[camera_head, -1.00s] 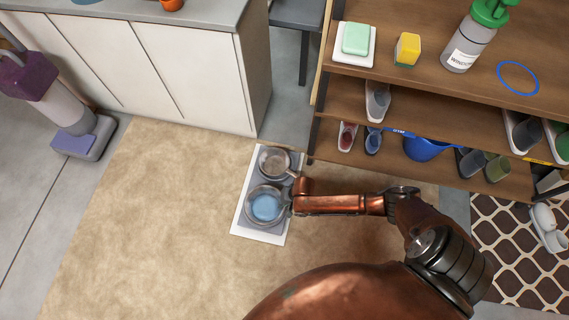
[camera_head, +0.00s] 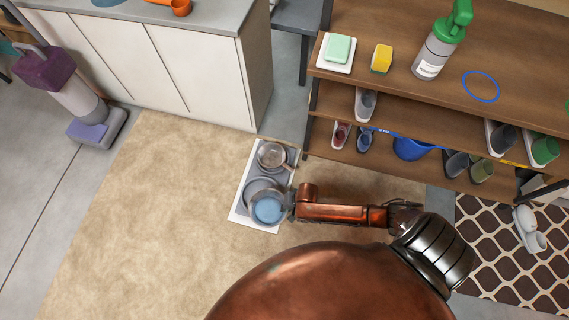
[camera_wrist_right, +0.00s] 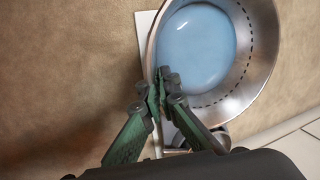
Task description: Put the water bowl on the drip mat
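The water bowl (camera_head: 268,208), a metal bowl with blue water, is over the front part of a white board (camera_head: 240,214) on the floor rug. A grey round place (camera_head: 258,186) on the board shows beside it. My right gripper (camera_head: 290,203) is at the bowl's right edge. In the right wrist view, its green fingers (camera_wrist_right: 166,84) are closed on the near rim of the water bowl (camera_wrist_right: 195,45). The bowl seems slightly raised; its underside is hidden. I cannot tell which surface is the drip mat. My left gripper is out of view.
A second metal bowl (camera_head: 272,154) sits on the back of the board. A wooden shelf unit (camera_head: 400,95) with containers and a blue ring (camera_head: 481,86) stands at the right. A patterned mat (camera_head: 490,235) lies at lower right. The beige rug (camera_head: 140,220) is clear.

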